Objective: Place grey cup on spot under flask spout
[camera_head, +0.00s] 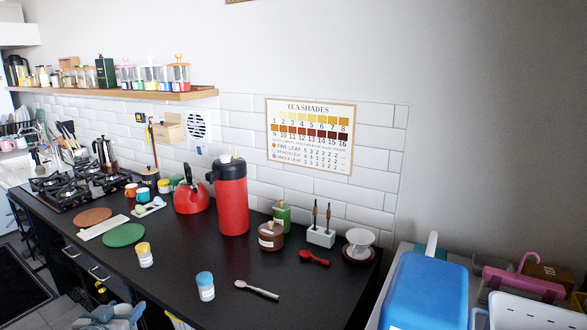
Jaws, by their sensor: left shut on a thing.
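The red flask (232,205) with a black top stands upright on the dark counter, near the tiled wall. Its black spout (211,176) points to the left and front. The counter just below the spout looks bare, and I make out no marked spot there. My left gripper (106,318) shows at the bottom edge, in front of the counter and well away from the flask. It is shut on a grey-blue thing that looks like the grey cup; the frame edge cuts both off. My right gripper is not in view.
A red kettle (191,197) stands left of the flask, a brown jar (271,236) to its right. A yellow-lidded jar (145,256), a blue jar (205,287) and a pale spoon (257,290) are near the front. The counter between them and the flask is clear.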

